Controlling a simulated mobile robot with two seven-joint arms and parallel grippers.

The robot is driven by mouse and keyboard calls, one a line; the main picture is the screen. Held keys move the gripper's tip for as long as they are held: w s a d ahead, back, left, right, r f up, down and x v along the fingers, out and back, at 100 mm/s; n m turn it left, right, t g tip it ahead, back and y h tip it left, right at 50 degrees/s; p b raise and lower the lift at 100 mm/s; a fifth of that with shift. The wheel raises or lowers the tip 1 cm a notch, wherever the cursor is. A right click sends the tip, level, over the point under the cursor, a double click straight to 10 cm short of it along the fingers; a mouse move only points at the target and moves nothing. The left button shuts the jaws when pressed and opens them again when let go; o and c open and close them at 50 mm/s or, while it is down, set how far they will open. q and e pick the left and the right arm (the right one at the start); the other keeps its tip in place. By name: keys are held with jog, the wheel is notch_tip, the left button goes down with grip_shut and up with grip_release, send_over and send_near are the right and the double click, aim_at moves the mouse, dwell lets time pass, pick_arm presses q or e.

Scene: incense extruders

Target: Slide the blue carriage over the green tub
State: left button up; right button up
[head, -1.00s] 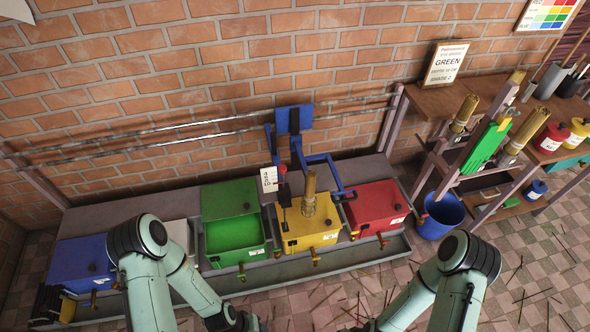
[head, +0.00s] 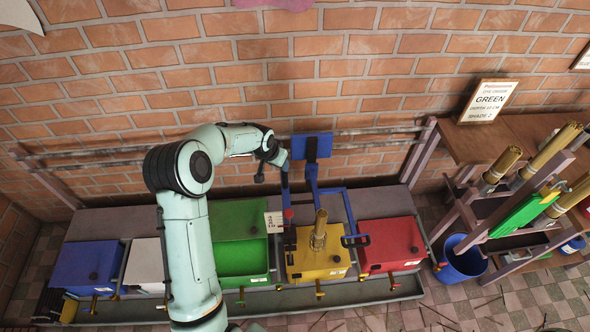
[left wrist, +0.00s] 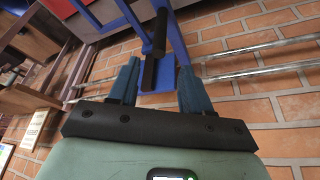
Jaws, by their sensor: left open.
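The blue carriage (head: 312,147) hangs on the two wall rails with its frame reaching down over the yellow tub (head: 335,264). The green tub (head: 240,283) stands just left of the yellow one, its green interior showing at the front. My left gripper (head: 284,157) is at the carriage's left side, at rail height. In the left wrist view its blue fingers (left wrist: 157,92) are open, with a black bar (left wrist: 152,72) of the carriage (left wrist: 170,80) between them; contact is not clear. My right gripper is out of view.
A tan bundle (head: 319,228) stands upright at the yellow tub under the carriage. A white tag (head: 274,222) and a red-knobbed lever (head: 289,215) hang between green and yellow tubs. The red tub (head: 390,244) is right, the blue tub (head: 87,267) far left. The rails (head: 120,160) run left clear.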

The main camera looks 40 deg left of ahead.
aim_at(286, 174)
pick_arm(q)
jog(key=p+x, duration=0.1)
jog(key=x, duration=1.1)
jog(key=shift+w+d+f+p, duration=0.1)
jog(key=shift+f+p, duration=0.05)
jog(key=shift+p, duration=0.25)
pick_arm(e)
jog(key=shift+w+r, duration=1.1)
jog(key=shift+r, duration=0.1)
pick_arm(q)
grip_shut()
